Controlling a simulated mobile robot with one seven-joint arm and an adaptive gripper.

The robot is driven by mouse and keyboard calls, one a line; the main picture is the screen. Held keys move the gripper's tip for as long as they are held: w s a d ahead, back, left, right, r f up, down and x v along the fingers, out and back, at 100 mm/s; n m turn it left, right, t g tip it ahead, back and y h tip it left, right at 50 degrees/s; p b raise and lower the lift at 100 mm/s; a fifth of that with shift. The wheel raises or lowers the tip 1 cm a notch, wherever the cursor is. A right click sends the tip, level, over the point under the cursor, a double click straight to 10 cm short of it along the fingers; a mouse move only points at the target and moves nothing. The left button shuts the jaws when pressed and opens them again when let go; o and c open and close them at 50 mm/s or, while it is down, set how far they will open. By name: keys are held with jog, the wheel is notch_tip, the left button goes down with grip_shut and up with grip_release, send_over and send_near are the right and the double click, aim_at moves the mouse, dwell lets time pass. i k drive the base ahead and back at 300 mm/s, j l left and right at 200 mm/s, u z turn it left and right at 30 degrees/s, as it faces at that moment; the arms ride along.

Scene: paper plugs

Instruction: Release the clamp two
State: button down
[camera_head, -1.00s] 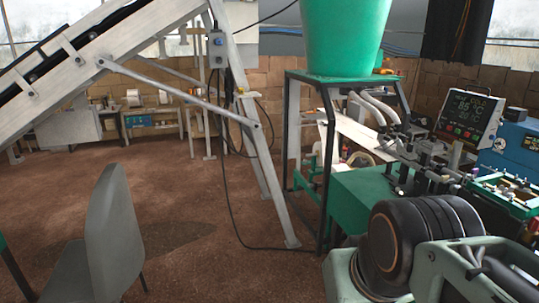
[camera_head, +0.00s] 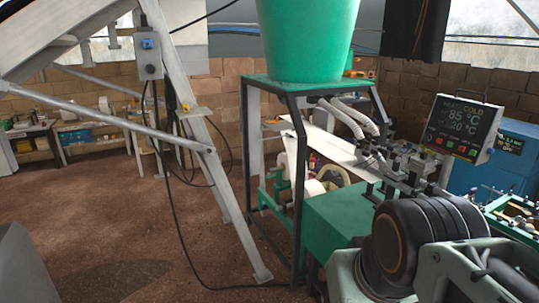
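The machine (camera_head: 335,222) with a green base stands right of centre, with several small metal clamp-like parts (camera_head: 395,160) on its top. I cannot tell which of these is clamp two. A display (camera_head: 462,128) on the machine reads 85 °C and 20 °C. My own arm fills the lower right and covers part of the machine. My gripper is not in view.
A large green bucket (camera_head: 308,38) sits on a dark frame (camera_head: 297,190). A slanted conveyor (camera_head: 60,35) with a metal leg (camera_head: 215,190) stands at left. A cable (camera_head: 182,230) runs down to the brown floor (camera_head: 110,230). A blue cabinet (camera_head: 505,165) is at right.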

aim_at(389, 148)
jog(key=i+u, duration=0.15)
jog(key=i, duration=1.05)
jog(key=i+z, duration=0.35)
jog(key=i, duration=0.15)
jog(key=i+j+z, duration=0.2)
jog(key=i+z, duration=0.15)
jog(key=i+j+z, duration=0.15)
jog(key=i+z, duration=0.3)
jog(key=i+j+z, duration=0.2)
jog(key=z, duration=0.2)
jog(key=i+j+z, duration=0.45)
jog(key=k+l, duration=0.05)
jog(key=k, duration=0.05)
